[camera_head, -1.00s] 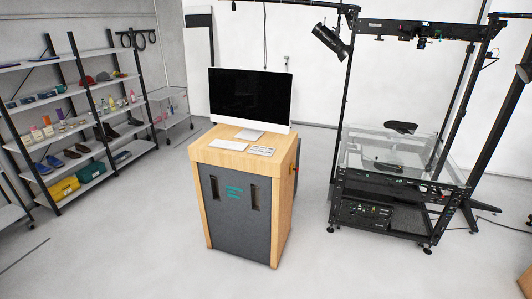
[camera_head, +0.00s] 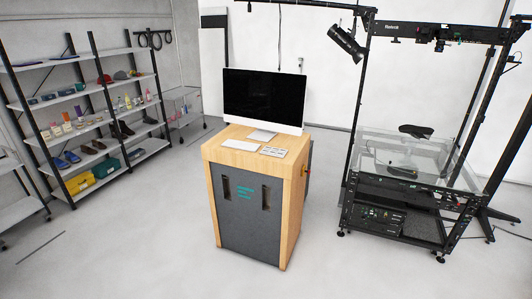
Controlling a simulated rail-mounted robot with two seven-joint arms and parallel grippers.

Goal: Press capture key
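A small white keypad (camera_head: 273,152) lies on the wooden top of a desk cabinet (camera_head: 238,215) in the middle of the view. A white keyboard (camera_head: 240,145) lies to its left. A monitor (camera_head: 263,99) with a dark screen stands behind them. The single keys are too small to tell apart, so I cannot pick out the capture key. Neither of my grippers is in view.
Shelves (camera_head: 90,120) with shoes, caps and boxes stand at the left. The grey floor (camera_head: 130,255) in front of the cabinet is clear.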

